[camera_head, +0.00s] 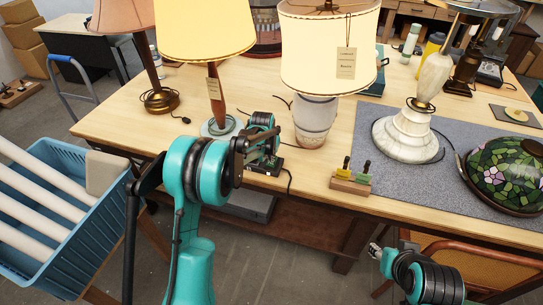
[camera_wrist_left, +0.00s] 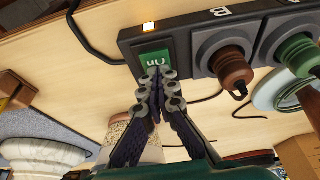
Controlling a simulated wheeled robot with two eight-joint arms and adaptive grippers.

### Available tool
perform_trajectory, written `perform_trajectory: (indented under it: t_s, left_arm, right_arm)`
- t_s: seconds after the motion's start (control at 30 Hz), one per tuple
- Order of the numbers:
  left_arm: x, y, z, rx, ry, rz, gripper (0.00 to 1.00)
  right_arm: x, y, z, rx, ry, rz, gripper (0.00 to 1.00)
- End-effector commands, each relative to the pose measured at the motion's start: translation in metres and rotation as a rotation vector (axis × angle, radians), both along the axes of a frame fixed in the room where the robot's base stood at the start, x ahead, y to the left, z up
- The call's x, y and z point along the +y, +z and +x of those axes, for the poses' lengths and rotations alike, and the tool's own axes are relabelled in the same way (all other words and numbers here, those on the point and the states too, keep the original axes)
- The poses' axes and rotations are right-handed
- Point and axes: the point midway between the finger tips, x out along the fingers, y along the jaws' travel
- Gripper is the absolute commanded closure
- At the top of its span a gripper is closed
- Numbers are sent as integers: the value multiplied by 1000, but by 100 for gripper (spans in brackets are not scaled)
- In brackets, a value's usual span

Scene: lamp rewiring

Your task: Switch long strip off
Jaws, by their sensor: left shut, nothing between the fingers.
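Lamps stand close by: a yellow-shaded one (camera_head: 207,30), a white ceramic one (camera_head: 315,120) and a marble-based one (camera_head: 408,138). A wooden block with screwdrivers (camera_head: 350,182) sits on the table's front edge. A blue basket (camera_head: 62,240) is at the left.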

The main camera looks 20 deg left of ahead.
Motion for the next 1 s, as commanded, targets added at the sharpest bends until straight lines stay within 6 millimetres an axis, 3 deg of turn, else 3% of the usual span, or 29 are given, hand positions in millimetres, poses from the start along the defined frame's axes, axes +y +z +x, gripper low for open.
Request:
perform_trajectory:
  t_s: [0.23,0.37,0.53,0.8,1.0]
  left_arm:
    - [0,2,1,-2,0,1,100]
    - [0,14,0,-2,0,1,100]
    - [-2,50,-4,0,0,1,100]
    - [-1,104,-25,-1,0,1,100]
    - [-1,128,-34,-1,0,1,100]
  right_arm:
    - [0,1,0,0,0,0,60]
    - [0,9,0,0,0,0,60]
    - [0,31,0,0,0,0,60]
    - [0,40,0,0,0,0,60]
    - [0,45,0,0,0,0,60]
